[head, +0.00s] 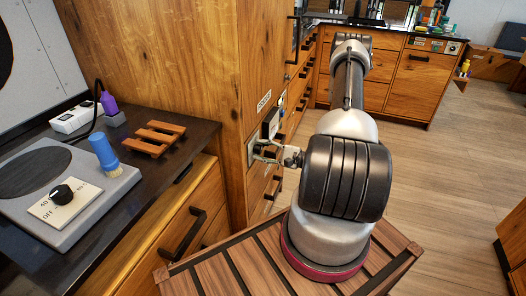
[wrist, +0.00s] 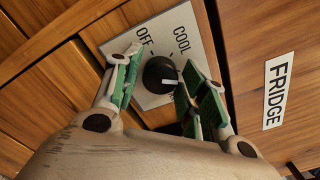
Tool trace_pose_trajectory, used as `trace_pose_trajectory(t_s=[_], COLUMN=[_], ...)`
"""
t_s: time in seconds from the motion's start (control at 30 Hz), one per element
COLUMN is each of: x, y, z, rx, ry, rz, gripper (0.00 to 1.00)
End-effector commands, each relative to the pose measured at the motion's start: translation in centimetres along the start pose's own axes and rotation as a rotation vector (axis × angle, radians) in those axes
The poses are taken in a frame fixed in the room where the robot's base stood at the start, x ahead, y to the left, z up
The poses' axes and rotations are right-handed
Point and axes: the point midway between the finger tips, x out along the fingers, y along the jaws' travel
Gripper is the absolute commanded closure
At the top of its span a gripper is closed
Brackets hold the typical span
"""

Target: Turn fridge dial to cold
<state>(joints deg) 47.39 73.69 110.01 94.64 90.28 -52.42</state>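The fridge dial (wrist: 158,72) is a round black knob with a white pointer line, on a pale plate (wrist: 185,30) marked OFF and COOL. In the wrist view the pointer line points right and slightly down. Another marking lower on the plate is mostly hidden by my gripper. My gripper (wrist: 160,60) is open, with its green-padded fingers on either side of the knob. The right finger is close to the knob; I cannot tell if it touches. A gap shows at the left finger. In the head view my gripper (head: 275,154) is at the plate on the wooden cabinet side.
A FRIDGE label (wrist: 278,90) is right of the plate. On the left counter are a hotplate with its own dial (head: 62,194), a blue brush (head: 104,152), a wooden trivet (head: 153,138) and a purple bottle (head: 108,102). Clear floor lies to the right.

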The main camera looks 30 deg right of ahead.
Motion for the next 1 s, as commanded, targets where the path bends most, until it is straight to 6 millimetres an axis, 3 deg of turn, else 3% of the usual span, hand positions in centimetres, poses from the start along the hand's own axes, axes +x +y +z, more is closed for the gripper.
trace_pose_trajectory(t_s=[0.43, 0.8, 1.0], x=[-0.8, -8.5, -11.3], y=[-0.1, -0.1, 0.0], z=[0.0, -0.1, -0.1], rx=[0.000, 0.000, 0.000], ry=[0.001, 0.004, 0.002], rz=[-0.001, -0.003, -0.002], gripper=[0.45, 0.45, 0.45])
